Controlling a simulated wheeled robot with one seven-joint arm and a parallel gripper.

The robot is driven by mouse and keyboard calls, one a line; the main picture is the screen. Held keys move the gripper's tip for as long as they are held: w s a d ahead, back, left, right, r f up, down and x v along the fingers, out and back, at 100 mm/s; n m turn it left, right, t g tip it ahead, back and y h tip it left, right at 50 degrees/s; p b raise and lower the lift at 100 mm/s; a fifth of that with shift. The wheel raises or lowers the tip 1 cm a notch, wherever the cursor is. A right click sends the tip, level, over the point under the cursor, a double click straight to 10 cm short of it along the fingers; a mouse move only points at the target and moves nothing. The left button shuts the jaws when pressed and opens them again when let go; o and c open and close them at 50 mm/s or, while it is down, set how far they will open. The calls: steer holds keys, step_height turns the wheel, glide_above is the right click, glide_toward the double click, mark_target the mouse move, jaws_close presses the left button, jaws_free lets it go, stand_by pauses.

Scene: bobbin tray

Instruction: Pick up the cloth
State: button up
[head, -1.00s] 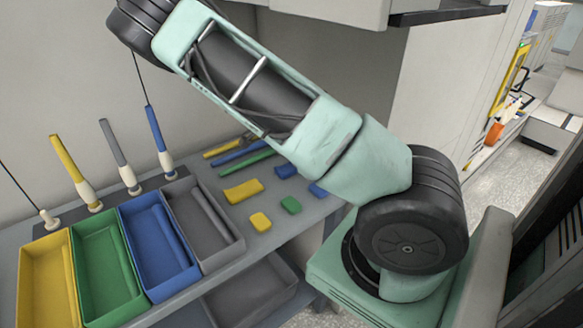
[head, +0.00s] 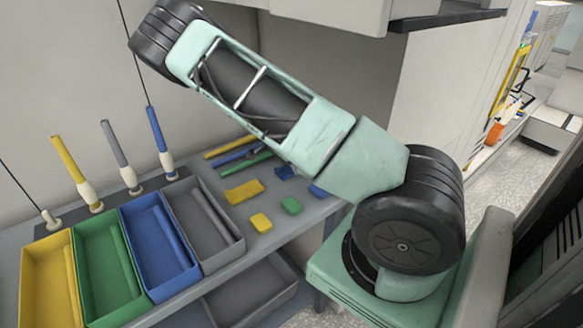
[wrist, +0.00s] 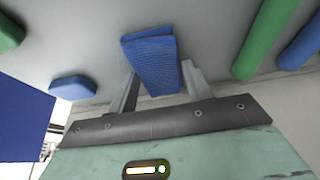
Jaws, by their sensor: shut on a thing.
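The blue cloth (wrist: 150,58) is a folded, ribbed pad in the wrist view. My gripper (wrist: 158,76) is shut on it, with one finger on each side. In the head view the blue cloth (head: 285,172) shows beside my arm, on the grey bench. My gripper is hidden behind my arm there. I cannot tell whether the cloth is clear of the bench.
A blue block (head: 317,191), a green block (head: 291,205), a yellow block (head: 260,221) and a yellow cloth (head: 244,191) lie nearby. Coloured rods (head: 247,160) lie behind. Yellow, green, blue and grey trays (head: 232,258) stand at left.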

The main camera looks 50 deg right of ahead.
step_height(320, 180, up, 10)
stand_by(0.6)
